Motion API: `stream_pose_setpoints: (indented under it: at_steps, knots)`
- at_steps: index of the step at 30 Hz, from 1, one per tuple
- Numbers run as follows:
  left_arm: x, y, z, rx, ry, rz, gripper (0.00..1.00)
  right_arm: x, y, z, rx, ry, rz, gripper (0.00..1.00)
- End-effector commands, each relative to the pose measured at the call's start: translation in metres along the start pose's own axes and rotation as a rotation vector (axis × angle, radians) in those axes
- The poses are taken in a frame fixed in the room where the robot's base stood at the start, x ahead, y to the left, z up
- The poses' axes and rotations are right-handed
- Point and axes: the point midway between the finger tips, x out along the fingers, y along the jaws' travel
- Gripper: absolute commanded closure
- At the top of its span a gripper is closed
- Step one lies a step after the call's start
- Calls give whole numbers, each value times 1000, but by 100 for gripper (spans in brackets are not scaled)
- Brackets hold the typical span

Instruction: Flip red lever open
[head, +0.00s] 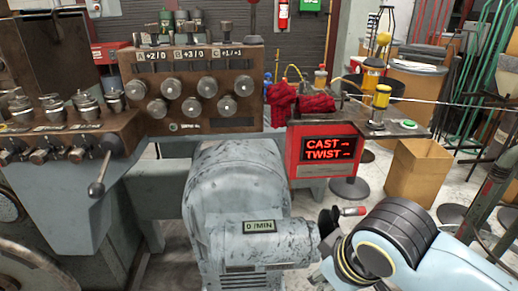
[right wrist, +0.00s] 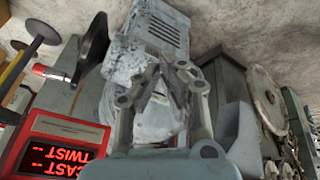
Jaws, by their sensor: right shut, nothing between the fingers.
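In the right wrist view the red lever (right wrist: 60,74) is at the left, next to the black plate (right wrist: 92,45). My right gripper (right wrist: 173,70) is shut and empty, its fingertips together in front of the grey housing and apart from the lever. In the head view my right wrist hides most of that gripper. My left gripper is out of view.
The red CAST/TWIST display (head: 327,148) stands above and behind the lever. The motor housing (head: 235,190) with its 0/MIN readout is close on the left. A cardboard box (head: 418,170) stands at the right. Some floor shows between the box and machine.

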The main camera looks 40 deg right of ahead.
Motion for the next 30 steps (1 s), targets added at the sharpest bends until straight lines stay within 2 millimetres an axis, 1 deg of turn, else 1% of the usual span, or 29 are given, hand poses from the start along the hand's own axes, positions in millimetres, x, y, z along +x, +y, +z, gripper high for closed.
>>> stream_pose_setpoints:
  at_steps: [1,2,3,5,6,8,9,11,12,15,18,21,30]
  knots:
    - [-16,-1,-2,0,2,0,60,-43,10,-40,29,101,32,100]
    - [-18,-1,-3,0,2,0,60,-60,16,-62,54,170,57,100]
    - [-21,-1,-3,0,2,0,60,-80,26,-92,90,270,93,100]
    - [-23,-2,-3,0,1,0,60,-110,41,-137,147,436,147,100]
    - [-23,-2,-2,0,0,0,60,-131,51,-166,184,552,179,100]
    - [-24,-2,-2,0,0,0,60,-163,64,-206,229,726,223,100]
    - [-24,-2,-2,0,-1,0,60,-185,71,-229,253,838,247,100]
    - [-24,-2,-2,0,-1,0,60,-218,79,-258,278,996,273,100]
    - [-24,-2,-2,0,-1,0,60,-238,82,-273,286,1086,286,100]
    - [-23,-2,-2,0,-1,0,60,-275,85,-298,290,1251,304,100]
    - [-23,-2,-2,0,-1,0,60,-293,85,-308,287,1330,311,100]
    - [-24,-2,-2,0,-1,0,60,-298,85,-310,285,1349,311,100]
    - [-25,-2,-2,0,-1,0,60,-296,86,-312,283,1345,311,100]
